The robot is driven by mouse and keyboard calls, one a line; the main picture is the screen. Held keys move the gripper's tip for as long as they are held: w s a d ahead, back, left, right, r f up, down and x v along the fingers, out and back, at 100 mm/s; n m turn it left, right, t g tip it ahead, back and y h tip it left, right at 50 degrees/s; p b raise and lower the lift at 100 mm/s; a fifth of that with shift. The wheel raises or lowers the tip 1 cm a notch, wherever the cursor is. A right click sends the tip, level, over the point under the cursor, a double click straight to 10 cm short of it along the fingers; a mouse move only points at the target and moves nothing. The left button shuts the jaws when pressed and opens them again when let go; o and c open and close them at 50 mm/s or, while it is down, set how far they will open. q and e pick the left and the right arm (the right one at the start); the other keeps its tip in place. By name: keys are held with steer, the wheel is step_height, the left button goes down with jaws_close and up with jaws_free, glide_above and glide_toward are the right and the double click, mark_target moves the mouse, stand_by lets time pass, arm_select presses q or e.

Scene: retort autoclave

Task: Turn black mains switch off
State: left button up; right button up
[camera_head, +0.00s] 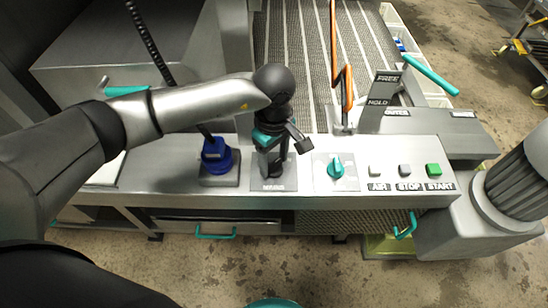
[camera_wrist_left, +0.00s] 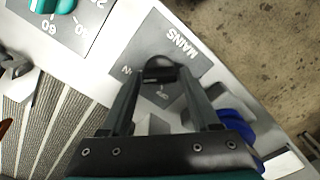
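The black mains switch (camera_wrist_left: 160,73) sits on a grey plate (camera_wrist_left: 181,62) marked MAINS, with partly covered position letters beside it. In the wrist view it lies between the tips of my left gripper (camera_wrist_left: 161,80), one finger at each side. The fingers stand apart; I cannot tell whether they touch the switch. In the head view my left gripper (camera_head: 272,160) points down over the mains plate (camera_head: 273,186) and hides most of the switch. My right gripper does not show in either view.
Left of the mains plate is a blue knob (camera_head: 216,155). To its right are a teal dial (camera_head: 336,168) and the AIR, STOP and START buttons (camera_head: 404,170). Behind stands an orange-and-black lever (camera_head: 346,90) beside the FREE/HOLD sign (camera_head: 381,95). Teal handles (camera_head: 215,233) jut out below.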

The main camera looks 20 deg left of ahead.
arm_select(q)
jaws_close()
steer(key=shift+n, duration=0.3)
steer(key=n, duration=0.3)
steer(key=shift+n, duration=0.4)
steer(key=n, duration=0.4)
steer(key=shift+n, duration=0.3)
steer(key=n, duration=0.4)
steer(key=shift+n+p, duration=0.35)
steer(key=shift+n, duration=2.15)
